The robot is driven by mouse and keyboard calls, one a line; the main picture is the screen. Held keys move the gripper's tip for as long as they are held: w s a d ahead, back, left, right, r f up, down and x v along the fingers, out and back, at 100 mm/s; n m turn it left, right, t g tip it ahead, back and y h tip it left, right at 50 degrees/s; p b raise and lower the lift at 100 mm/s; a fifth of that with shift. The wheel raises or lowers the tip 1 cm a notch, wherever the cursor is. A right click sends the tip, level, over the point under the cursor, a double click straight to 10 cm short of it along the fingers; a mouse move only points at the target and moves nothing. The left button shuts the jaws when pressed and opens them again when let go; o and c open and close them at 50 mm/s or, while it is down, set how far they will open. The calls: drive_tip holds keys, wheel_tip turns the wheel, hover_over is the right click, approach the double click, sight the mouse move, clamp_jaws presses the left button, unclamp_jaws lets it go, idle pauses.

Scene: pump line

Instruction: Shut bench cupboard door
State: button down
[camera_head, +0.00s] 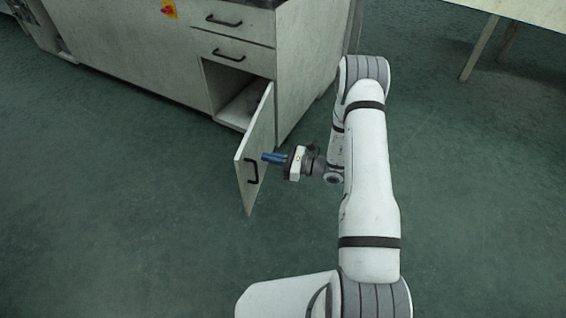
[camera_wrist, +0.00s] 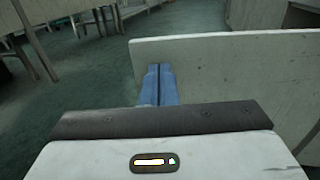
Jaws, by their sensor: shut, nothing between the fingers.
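The bench cupboard door (camera_head: 256,150) stands wide open, swung out from the cupboard opening (camera_head: 238,92) below two drawers. Its black handle (camera_head: 252,171) shows on the face toward the left. My gripper (camera_head: 264,157) is shut and empty, its blue fingers pointing left at the door from its right side. In the wrist view the door is a pale panel (camera_wrist: 235,75) with its top edge just above the fingers, and the shut blue fingers (camera_wrist: 158,72) reach to its near end. I cannot tell whether the fingertips touch the door.
The bench (camera_head: 140,45) carries a red and yellow switch (camera_head: 169,9) and drawers with black handles (camera_head: 229,55). A table (camera_head: 520,12) with legs stands at the upper right. The green floor (camera_head: 120,210) is clear left of and in front of the door.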

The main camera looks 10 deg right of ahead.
sight(243, 153)
drive_tip(key=b+x, duration=0.1)
drive_tip(key=x, duration=0.4)
drive_tip(key=shift+w+a+f, duration=0.1)
drive_tip(key=shift+a, duration=0.15)
drive_tip(key=shift+w+a, duration=0.15)
drive_tip(key=shift+a, duration=0.15)
drive_tip(key=shift+a, duration=0.1)
